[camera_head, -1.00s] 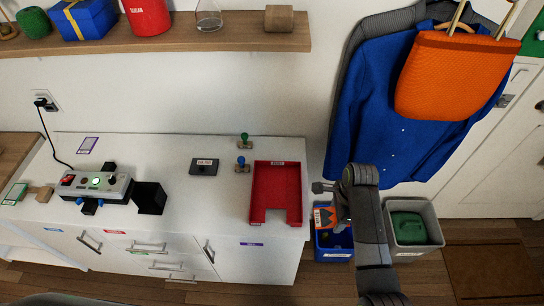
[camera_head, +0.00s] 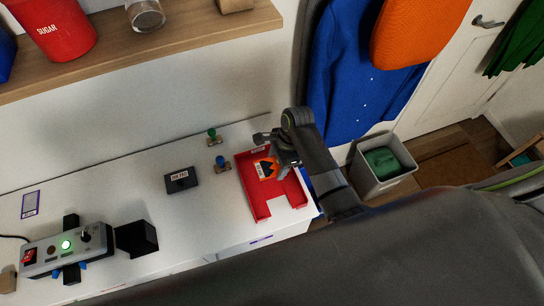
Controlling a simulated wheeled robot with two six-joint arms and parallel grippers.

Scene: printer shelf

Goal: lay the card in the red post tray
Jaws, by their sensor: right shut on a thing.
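The red post tray (camera_head: 255,203) sits on the white counter near its right end, with a notch in its front wall. The card (camera_head: 264,170), orange with black and white print, shows over the back part of the tray. My right gripper (camera_head: 277,158) is shut on the card, reaching in from the right above the tray. The gripper hides part of the card and the tray's back right. I cannot tell whether the card touches the tray floor. My left gripper is not in view.
Left of the tray are a green-handled stamp (camera_head: 213,136), a blue-handled stamp (camera_head: 222,164) and a dark ink pad (camera_head: 181,180). A black box (camera_head: 136,238) and a grey device (camera_head: 66,248) stand farther left. A wooden shelf (camera_head: 185,38) runs above the counter.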

